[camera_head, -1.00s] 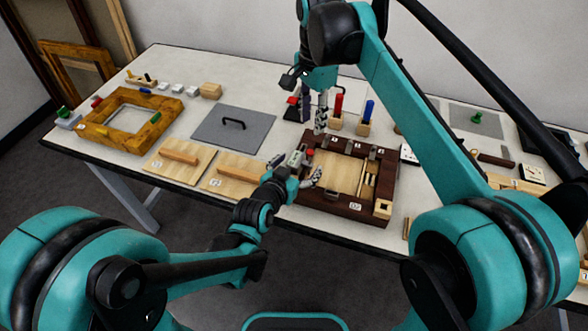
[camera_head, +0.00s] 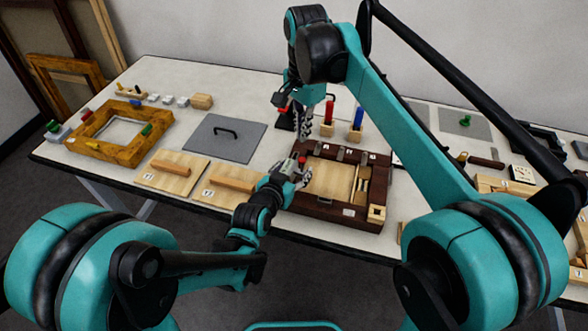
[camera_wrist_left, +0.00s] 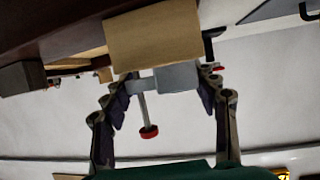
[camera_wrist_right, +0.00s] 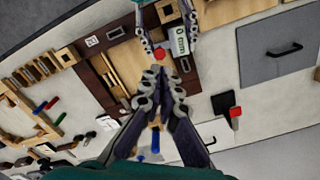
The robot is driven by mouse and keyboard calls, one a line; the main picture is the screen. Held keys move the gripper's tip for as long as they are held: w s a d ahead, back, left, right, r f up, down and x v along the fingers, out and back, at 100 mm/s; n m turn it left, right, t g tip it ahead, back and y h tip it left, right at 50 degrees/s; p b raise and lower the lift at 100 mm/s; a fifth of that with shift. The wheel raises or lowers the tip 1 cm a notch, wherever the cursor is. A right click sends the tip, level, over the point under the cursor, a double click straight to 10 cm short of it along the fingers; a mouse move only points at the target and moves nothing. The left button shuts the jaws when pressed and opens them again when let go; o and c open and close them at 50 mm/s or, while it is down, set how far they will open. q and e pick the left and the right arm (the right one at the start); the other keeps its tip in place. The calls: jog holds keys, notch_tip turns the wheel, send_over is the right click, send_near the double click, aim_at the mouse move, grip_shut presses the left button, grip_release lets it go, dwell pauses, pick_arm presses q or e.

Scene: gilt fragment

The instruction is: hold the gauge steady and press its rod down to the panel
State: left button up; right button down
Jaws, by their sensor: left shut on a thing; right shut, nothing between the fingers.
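The gauge, a small block with a red-capped rod, is at the left edge of the dark wooden frame (camera_head: 350,213) around the pale panel (camera_head: 330,181). Its green face (camera_wrist_right: 180,40) shows in the right wrist view. In the left wrist view, my left gripper (camera_wrist_left: 165,80) is shut on the gauge's grey body (camera_wrist_left: 176,77); the rod's red cap (camera_wrist_left: 149,132) stands clear of it. My right gripper (camera_head: 306,146) is shut and empty, fingers pointing down near the red cap (camera_head: 302,160). I cannot tell whether the rod's lower end touches the panel.
Two light boards with handles (camera_head: 172,172) lie left of the frame. A grey plate with a black handle (camera_head: 224,138) lies behind them. Red and blue handled tools in wooden blocks (camera_head: 355,137) stand close behind the frame. A gilt frame (camera_head: 120,153) lies at far left.

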aim_at(302, 159)
notch_tip(302, 159, down, 2)
jog(key=shift+f+n, duration=0.15)
jog(key=shift+n, duration=0.25)
jog(key=shift+f, duration=2.15)
jog(key=shift+f, duration=1.75)
jog(key=shift+r, duration=3.55)
pick_arm(q)
jog(key=o, duration=1.3)
